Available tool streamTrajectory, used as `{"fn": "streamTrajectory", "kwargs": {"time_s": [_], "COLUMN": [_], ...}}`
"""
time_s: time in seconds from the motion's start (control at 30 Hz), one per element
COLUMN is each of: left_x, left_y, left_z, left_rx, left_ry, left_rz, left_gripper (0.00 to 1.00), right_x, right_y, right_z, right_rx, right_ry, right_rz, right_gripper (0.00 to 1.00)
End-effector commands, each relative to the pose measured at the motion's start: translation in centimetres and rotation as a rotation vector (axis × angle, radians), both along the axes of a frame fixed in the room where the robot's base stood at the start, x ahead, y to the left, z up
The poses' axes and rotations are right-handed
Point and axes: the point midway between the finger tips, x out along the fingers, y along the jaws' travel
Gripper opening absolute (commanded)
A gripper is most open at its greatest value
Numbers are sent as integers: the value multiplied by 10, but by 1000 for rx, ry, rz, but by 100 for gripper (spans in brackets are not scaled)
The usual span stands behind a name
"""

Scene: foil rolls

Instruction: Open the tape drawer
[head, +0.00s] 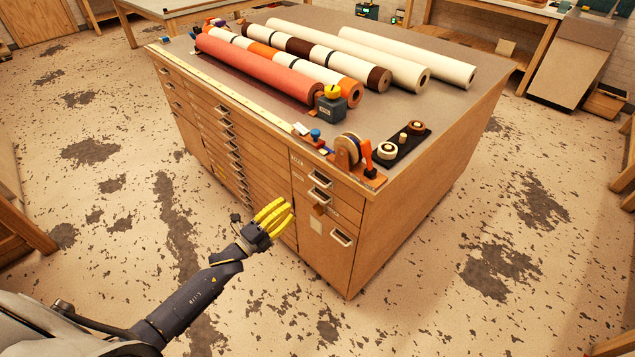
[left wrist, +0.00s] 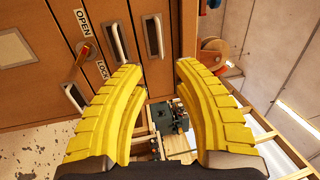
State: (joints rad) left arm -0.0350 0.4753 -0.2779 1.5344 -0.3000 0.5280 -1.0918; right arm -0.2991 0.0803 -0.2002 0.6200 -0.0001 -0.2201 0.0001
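A wooden cabinet (head: 390,235) has a right-hand column with two upper drawers and a larger front below. The top drawer handle (head: 320,179) and second drawer handle (head: 317,196) also show in the left wrist view, as the top handle (left wrist: 152,36) and second handle (left wrist: 117,42). These fronts look closed; I cannot read which is the tape drawer. A small orange-tipped lever (left wrist: 83,54) sits near the OPEN and LOCK labels; its exact setting is unclear. My left gripper (head: 284,210), with yellow fingers, is open and empty, in front and left of these handles, touching nothing visible.
A lower handle (head: 341,237) sits below the two drawers. The cabinet top carries several long rolls (head: 262,68), a tape dispenser (head: 350,150) and a dark tray (head: 401,145) at the near corner. The floor (head: 430,310) in front is clear.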

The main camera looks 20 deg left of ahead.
Motion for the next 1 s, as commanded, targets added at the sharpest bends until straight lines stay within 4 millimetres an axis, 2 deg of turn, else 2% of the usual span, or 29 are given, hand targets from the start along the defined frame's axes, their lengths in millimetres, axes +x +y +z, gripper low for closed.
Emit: {"fn": "streamTrajectory", "kwargs": {"time_s": [0.1, 0.53, 0.8, 1.0], "left_x": [21, 86, 110, 117], "left_y": [-11, -46, -59, -63], "left_z": [5, 18, 23, 24], "left_rx": [-1, -2, -1, -1], "left_ry": [-3, -1, 1, 1], "left_rz": [0, 1, 1, 1], "left_gripper": [30, 30, 30, 30], "right_x": [0, -1, -1, -1], "right_y": [0, 0, 0, 0], "right_z": [0, 0, 0, 0], "right_rx": [0, 0, 0, 0], "right_ry": [0, 0, 1, 1], "right_rz": [0, -1, -1, -1], "right_gripper": [44, 44, 44, 44]}}
